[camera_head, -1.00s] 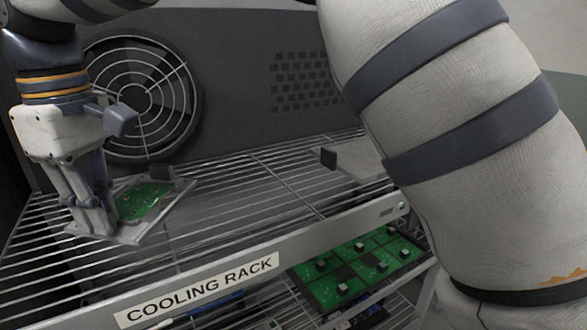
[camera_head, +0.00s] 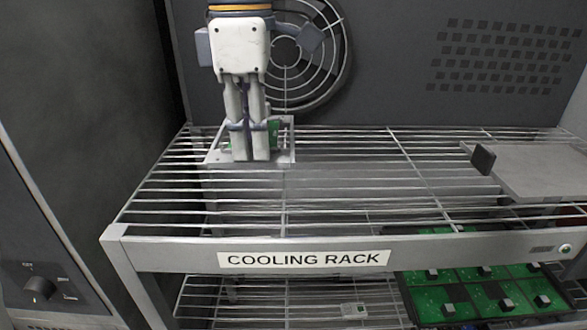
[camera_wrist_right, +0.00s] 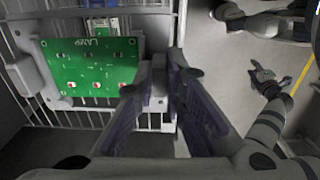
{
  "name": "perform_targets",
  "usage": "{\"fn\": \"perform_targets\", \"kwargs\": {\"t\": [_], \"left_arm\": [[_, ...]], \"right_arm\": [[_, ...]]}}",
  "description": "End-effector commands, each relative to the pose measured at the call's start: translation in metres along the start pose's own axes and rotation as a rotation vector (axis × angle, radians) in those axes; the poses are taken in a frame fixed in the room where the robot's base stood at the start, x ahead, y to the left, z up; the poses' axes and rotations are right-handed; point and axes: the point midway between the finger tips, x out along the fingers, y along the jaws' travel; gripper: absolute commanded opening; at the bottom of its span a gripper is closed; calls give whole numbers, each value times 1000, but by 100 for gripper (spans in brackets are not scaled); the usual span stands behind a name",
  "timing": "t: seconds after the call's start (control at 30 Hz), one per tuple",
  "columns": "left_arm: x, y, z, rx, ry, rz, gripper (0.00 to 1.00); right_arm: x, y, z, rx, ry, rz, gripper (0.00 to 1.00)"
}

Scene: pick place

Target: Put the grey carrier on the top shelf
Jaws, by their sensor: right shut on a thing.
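The grey carrier (camera_head: 283,157) is a flat plate with a green board on it. It is level, at the back left of the top shelf (camera_head: 345,215); whether it touches the wires I cannot tell. My right gripper (camera_head: 249,157) points down and is shut on the carrier's near edge, hiding much of the board. In the right wrist view the carrier's green board (camera_wrist_right: 88,66) shows left of the fingers (camera_wrist_right: 165,95). What seems to be my left gripper (camera_wrist_right: 264,76) shows small at the right of that view, away from the rack; its jaws are unclear.
Another grey plate (camera_head: 545,172) with a dark block lies at the shelf's right. The middle wires are bare. A lower shelf holds a tray of green boards (camera_head: 485,290). A fan wall (camera_head: 400,60) stands behind; a dark cabinet (camera_head: 75,130) stands at left.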

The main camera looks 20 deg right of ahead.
Motion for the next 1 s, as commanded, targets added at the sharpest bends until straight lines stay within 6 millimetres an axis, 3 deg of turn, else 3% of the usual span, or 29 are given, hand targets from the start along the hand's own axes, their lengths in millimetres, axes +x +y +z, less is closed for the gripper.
{"fn": "perform_targets", "kwargs": {"t": [0.2,0.53,0.7,1.0], "left_arm": [[-3,0,-2,0,10,0,31],[-4,0,-3,0,14,1,31],[-8,0,-7,0,30,1,31],[-8,0,-6,0,29,1,31]], "right_arm": [[34,27,38,2,0,-3,0],[76,48,65,2,0,-3,0],[100,47,64,0,0,1,0],[104,48,63,1,0,0,0]]}}
